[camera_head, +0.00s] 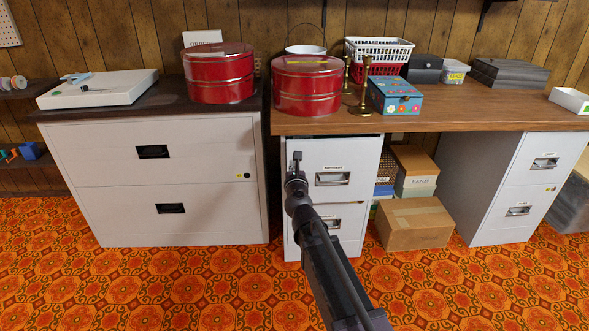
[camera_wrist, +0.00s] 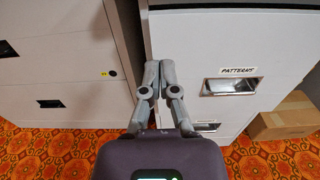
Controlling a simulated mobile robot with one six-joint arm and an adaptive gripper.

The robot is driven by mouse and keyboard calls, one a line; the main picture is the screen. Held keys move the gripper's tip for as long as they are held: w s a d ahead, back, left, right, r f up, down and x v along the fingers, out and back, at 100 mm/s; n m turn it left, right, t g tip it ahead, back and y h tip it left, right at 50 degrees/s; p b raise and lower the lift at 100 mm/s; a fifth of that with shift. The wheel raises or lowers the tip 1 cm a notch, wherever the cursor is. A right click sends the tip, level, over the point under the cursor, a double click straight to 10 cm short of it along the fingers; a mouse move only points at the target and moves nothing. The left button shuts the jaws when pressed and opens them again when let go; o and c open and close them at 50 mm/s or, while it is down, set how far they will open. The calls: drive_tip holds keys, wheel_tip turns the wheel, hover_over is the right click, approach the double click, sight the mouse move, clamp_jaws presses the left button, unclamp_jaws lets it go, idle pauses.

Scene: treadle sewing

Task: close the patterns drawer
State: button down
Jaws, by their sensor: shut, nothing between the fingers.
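The patterns drawer (camera_head: 350,162) is the upper drawer of the white cabinet under the left end of the wooden desk. It has a metal handle and a label; the label reads PATTERNS in the wrist view (camera_wrist: 236,44). A dark gap shows along its top edge, and its front seems to stand slightly out from the lower drawer (camera_head: 340,222). My gripper (camera_head: 297,156) is shut and empty at the left edge of the drawer front, left of the handle. Its fingertips also show in the wrist view (camera_wrist: 153,68). I cannot tell whether they touch the drawer.
A wide white cabinet (camera_head: 120,175) stands left, a narrow gap away. A cardboard box (camera_head: 415,224) sits on the floor right of the drawers. Red tins (camera_head: 306,92) and brass candlesticks (camera_head: 364,100) stand on the desk (camera_head: 450,116). The orange patterned floor in front is clear.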

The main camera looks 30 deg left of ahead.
sight(292, 145)
drive_tip(key=x, duration=1)
drive_tip(key=shift+w+a, duration=0.2)
drive_tip(key=shift+w, duration=0.15)
drive_tip(key=shift+w, duration=0.1)
drive_tip(key=shift+x, duration=1.2)
drive_tip(key=shift+d, duration=0.15)
drive_tip(key=shift+s+d, duration=0.35)
drive_tip(key=shift+s, duration=0.25)
drive_tip(key=v, duration=1.2)
drive_tip(key=shift+s, duration=0.3)
